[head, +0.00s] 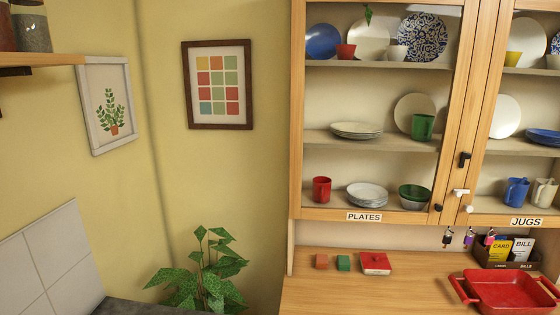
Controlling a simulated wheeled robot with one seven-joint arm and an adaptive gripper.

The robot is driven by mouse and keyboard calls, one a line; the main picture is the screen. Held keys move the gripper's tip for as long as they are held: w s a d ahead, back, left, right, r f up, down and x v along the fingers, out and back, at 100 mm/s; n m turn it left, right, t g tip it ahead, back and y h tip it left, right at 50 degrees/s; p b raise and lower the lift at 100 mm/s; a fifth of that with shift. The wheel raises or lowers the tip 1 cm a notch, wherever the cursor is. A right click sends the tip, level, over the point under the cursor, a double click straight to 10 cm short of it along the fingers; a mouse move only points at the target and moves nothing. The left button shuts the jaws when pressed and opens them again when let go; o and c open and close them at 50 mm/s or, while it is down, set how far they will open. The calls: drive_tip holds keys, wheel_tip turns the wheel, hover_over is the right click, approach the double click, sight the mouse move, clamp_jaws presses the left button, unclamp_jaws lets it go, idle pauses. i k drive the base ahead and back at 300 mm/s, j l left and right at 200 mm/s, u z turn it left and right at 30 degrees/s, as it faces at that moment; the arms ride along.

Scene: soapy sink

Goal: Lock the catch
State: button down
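A wooden wall cabinet (297,120) with see-through doors fills the right side of the head view. Where its two doors meet there is a small black fitting (464,159). A white fitting (460,192) sits just below it, lying roughly crosswise near the seam. Either could be the catch; I cannot tell which, nor whether it is engaged. A black knob (438,208) is on the left door and a white knob (469,209) is by the right door. Both doors look closed. My gripper is not in view.
Plates, bowls and cups fill the shelves above the PLATES label (364,217) and JUGS label (526,222). Below, a wooden counter (350,295) holds a red tray (508,292), a red box (375,263) and a card holder (507,255). Keys (468,238) hang under the cabinet.

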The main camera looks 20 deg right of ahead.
sight(464, 155)
drive_tip(key=z, duration=1.55)
